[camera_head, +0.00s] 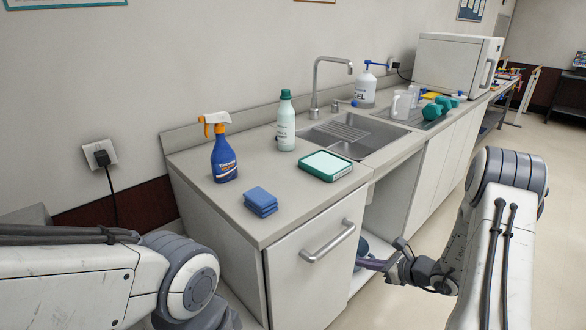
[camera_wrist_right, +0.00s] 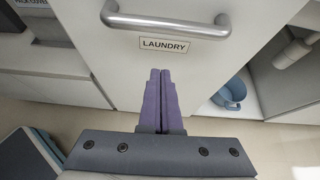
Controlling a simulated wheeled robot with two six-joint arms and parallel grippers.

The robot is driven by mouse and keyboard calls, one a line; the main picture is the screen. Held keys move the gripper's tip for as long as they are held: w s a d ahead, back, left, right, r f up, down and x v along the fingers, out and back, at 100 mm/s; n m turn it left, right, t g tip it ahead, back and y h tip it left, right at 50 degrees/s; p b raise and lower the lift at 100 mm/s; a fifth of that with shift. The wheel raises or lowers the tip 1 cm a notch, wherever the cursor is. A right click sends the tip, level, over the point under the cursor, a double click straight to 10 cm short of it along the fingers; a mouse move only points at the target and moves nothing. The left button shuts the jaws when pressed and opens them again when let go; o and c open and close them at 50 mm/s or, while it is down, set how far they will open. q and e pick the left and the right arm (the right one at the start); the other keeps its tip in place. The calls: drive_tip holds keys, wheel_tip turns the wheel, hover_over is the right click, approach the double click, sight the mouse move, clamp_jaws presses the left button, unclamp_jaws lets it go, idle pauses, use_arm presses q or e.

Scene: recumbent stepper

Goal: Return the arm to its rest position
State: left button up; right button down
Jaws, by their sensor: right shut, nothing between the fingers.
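My right gripper (camera_head: 372,264) is beside the counter's front, near the open space under the sink. In the right wrist view its two purple fingers (camera_wrist_right: 160,98) are pressed together with nothing between them. They point at a white cabinet front labelled LAUNDRY (camera_wrist_right: 172,45), below its grey bar handle (camera_wrist_right: 165,22), and look clear of the handle. My right arm (camera_head: 497,230) reaches down from the right side of the head view. My left arm (camera_head: 150,280) shows at the lower left; its gripper is out of the picture.
The counter (camera_head: 215,195) carries a blue spray bottle (camera_head: 223,158), blue sponges (camera_head: 261,203), a green-rimmed tray (camera_head: 325,166), a white-green bottle (camera_head: 286,125) and a sink (camera_head: 345,135). A cabinet handle (camera_head: 328,241) juts out in front. A blue bucket (camera_wrist_right: 229,94) stands under the sink. The floor at right is clear.

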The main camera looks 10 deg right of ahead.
drive_tip(key=s+a+r+n+g+y+p, duration=0.1)
drive_tip(key=s+a+r+n+g, duration=0.4)
drive_tip(key=a, duration=0.3)
drive_tip(key=s+a+r+n+g+p, duration=0.2)
drive_tip(key=s+a+r+n, duration=0.2)
drive_tip(key=a+r+n, duration=0.4)
drive_tip(key=s+a+r+n+g+y+p, duration=0.1)
drive_tip(key=s+a+r+n+g, duration=0.3)
drive_tip(key=a, duration=0.5)
drive_tip(key=s+r+n+h+p, duration=0.2)
drive_tip(key=s+r+n+h, duration=0.2)
drive_tip(key=s+n, duration=0.4)
drive_tip(key=s+r+n+t+h+p, duration=0.1)
drive_tip(key=s+r+n+h+p, duration=0.1)
drive_tip(key=s+n, duration=0.6)
wheel_tip(320, 180, up, 3)
drive_tip(key=n+h, duration=0.1)
drive_tip(key=n, duration=0.2)
drive_tip(key=shift+s+d+f+h, duration=0.15)
drive_tip(key=shift+s+f+h, duration=0.05)
drive_tip(key=shift+s+h, duration=0.2)
